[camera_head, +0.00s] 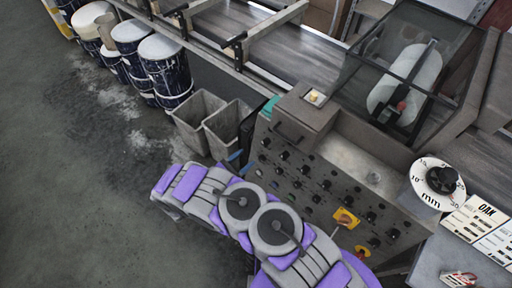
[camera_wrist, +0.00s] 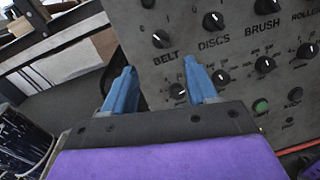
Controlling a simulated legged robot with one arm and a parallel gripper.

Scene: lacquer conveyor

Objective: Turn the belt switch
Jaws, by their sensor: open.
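A grey control panel (camera_head: 318,182) carries rows of black knobs; its labels are readable in the wrist view. The word BELT (camera_wrist: 167,57) has one black knob (camera_wrist: 160,40) directly above it and another knob (camera_wrist: 180,92) below it. I cannot tell which of them is the belt switch. My gripper (camera_wrist: 160,72) is open, with two blue fingers apart and nothing between them. The fingers point toward the panel's left end, around the BELT column. The lower knob shows between the fingers, close to the right one. In the head view my gripper (camera_head: 240,163) is beside the panel's left edge, partly hidden.
The DISCS knob (camera_wrist: 213,20) and BRUSH knob (camera_wrist: 265,64) are to the right. A green button (camera_wrist: 261,106) is lower right. Two grey bins (camera_head: 198,118) and several dark drums (camera_head: 165,72) stand left of the machine. A yellow switch (camera_head: 346,218) is on the panel's right.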

